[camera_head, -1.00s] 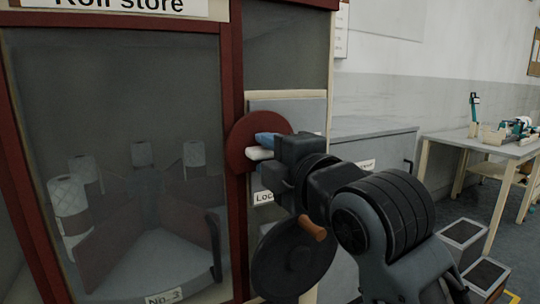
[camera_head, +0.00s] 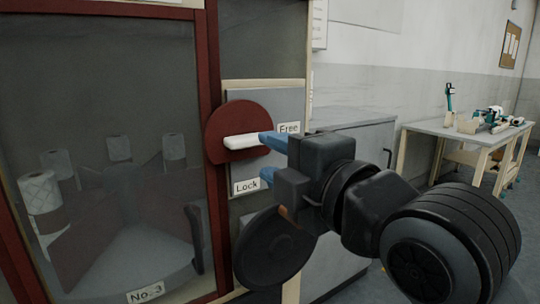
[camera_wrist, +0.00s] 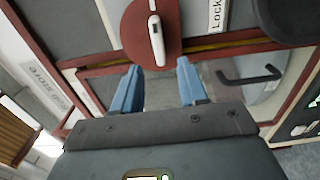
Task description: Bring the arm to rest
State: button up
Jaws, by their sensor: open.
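My gripper (camera_head: 267,157) is open, with its two blue fingers apart and nothing between them. It is just right of a white handle (camera_head: 241,141) on a dark red disc (camera_head: 225,118). The handle lies nearly level, its free end pointing right toward the "Free" label (camera_head: 289,128); the "Lock" label (camera_head: 245,186) is below. In the wrist view the handle (camera_wrist: 157,38) ends in front of the gap between the fingers (camera_wrist: 159,68), apart from them. My arm reaches in from the lower right.
A red-framed glass cabinet (camera_head: 207,75) with several white rolls (camera_head: 40,192) behind the glass is at left. A grey cabinet (camera_head: 360,150) stands behind my arm. A workbench (camera_head: 465,128) with tools is at far right. Open floor lies near the bench.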

jog(key=s+d+f+m+t+h+p, duration=0.1)
jog(key=s+d+f+m+h+p, duration=0.2)
jog(key=s+d+f+m, duration=0.45)
jog(key=s+d+f+m+t+h+p, duration=0.15)
jog(key=s+d+f+m+h, duration=0.25)
jog(key=s+f+m, duration=0.55)
jog(key=s+d+f+m+g+h+p, duration=0.1)
jog(key=s+d+m, duration=0.3)
jog(key=s, duration=0.7)
jog(key=s+d+m+g+h+p, duration=0.1)
jog(key=s+d+m+p, duration=0.3)
jog(key=s, duration=0.7)
jog(key=shift+s+d+f+g+h, duration=0.3)
jog(key=shift+d+h, duration=0.2)
jog(key=shift+d, duration=0.6)
